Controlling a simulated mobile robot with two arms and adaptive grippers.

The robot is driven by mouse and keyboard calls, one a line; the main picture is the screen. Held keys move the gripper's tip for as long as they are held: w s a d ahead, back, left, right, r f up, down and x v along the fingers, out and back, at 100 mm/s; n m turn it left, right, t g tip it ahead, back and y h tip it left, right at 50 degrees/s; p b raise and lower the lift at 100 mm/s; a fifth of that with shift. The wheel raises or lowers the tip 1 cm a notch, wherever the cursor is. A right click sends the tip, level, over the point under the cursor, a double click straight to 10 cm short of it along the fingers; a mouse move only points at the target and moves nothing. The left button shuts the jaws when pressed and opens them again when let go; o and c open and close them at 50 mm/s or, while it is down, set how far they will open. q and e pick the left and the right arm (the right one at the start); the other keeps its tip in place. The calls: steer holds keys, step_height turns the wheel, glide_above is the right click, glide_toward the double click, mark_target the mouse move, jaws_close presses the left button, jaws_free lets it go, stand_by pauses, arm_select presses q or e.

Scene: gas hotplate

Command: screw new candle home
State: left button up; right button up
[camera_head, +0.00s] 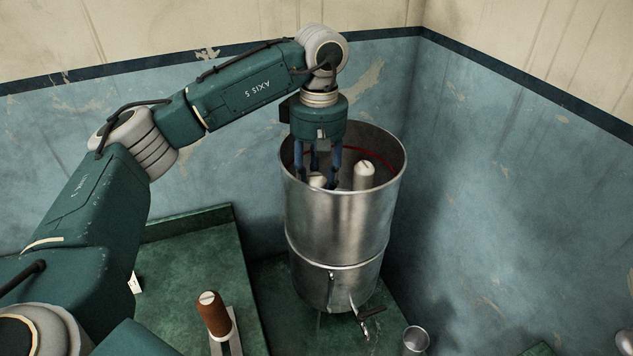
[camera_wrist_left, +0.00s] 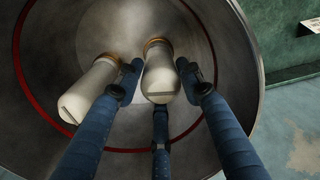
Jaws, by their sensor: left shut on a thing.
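A tall steel filter vessel (camera_head: 345,225) stands open-topped in the corner; it also fills much of the left wrist view (camera_wrist_left: 225,40). Two white candles stand inside it. My left gripper (camera_head: 318,178) reaches down into the vessel from above. Its blue fingers are shut around one white candle (camera_head: 317,181), which is in the middle of the left wrist view (camera_wrist_left: 159,78). This candle's base meets a tan ring on the vessel floor; whether it is fully seated I cannot tell. The other white candle (camera_head: 364,176) stands beside it, apart from the grip (camera_wrist_left: 88,92). My right gripper is out of view.
A brown candle (camera_head: 212,315) stands in a pale holder on the green surface at front left. The vessel has a tap (camera_head: 366,313) low at its front. A small metal cup (camera_head: 415,341) stands at the front right. Walls close in behind the vessel.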

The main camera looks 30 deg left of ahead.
arm_select(q)
steer(key=shift+a, duration=0.1)
steer(key=o, duration=1.4)
steer(key=shift+c, duration=0.2)
steer(key=n, duration=0.4)
steer(key=shift+n, duration=0.4)
steer(key=n, duration=1)
steer(key=shift+n+p, duration=0.3)
steer(key=shift+p, duration=0.05)
steer(key=n, duration=0.5)
steer(key=shift+h, duration=0.3)
